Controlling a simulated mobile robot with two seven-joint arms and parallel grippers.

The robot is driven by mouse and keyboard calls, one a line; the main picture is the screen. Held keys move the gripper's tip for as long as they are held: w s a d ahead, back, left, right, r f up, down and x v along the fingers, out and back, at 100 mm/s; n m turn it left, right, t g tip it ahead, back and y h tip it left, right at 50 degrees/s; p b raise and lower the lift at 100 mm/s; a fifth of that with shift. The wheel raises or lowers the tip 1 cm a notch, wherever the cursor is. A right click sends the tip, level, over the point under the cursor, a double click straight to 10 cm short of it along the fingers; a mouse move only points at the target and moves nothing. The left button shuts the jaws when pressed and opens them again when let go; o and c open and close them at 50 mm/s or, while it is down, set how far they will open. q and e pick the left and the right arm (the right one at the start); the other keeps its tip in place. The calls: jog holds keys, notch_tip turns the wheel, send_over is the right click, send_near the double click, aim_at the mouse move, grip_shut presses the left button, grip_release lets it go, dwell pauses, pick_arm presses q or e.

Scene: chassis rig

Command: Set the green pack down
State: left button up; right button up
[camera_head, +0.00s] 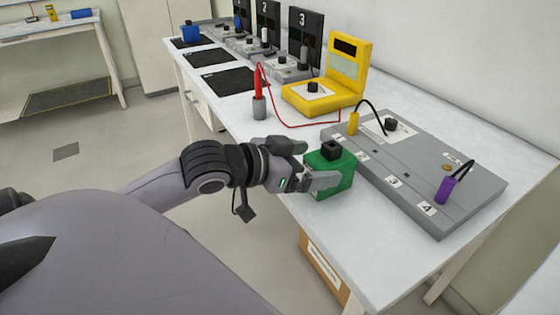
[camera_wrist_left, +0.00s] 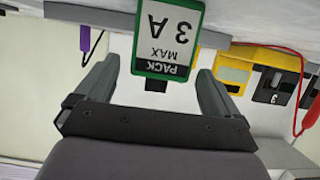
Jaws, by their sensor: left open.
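The green pack (camera_head: 333,176) has a black block on top and is at the front edge of the white table (camera_head: 395,268), beside the grey numbered panel (camera_head: 432,160). It appears to rest on the table, but its underside is hard to see. My left gripper (camera_head: 316,166) is open, with its fingers around the pack. In the left wrist view the pack (camera_wrist_left: 167,35) shows a white label reading "PACK MAX 3 A", upside down, between the two spread fingers, with a gap visible on each side. My right gripper is not in view.
A yellow meter (camera_head: 322,95) stands behind the pack, with a red probe (camera_head: 258,82) in a grey holder. A yellow plug (camera_head: 353,123) and a purple plug (camera_head: 446,190) are on the panel. Black mats (camera_head: 229,81) lie farther left. A cardboard box (camera_head: 322,268) is below the table.

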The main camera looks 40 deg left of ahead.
pick_arm(q)
jog(key=v, duration=0.3)
jog(key=shift+s+a+r+p, duration=0.1)
jog(key=shift+s+r+p, duration=0.05)
jog(key=shift+s+p, duration=0.2)
jog(key=p+v, duration=0.3)
jog(key=p, duration=0.2)
jog(key=shift+s+r, duration=0.1)
jog(key=shift+s, duration=0.1)
dwell(0.3)
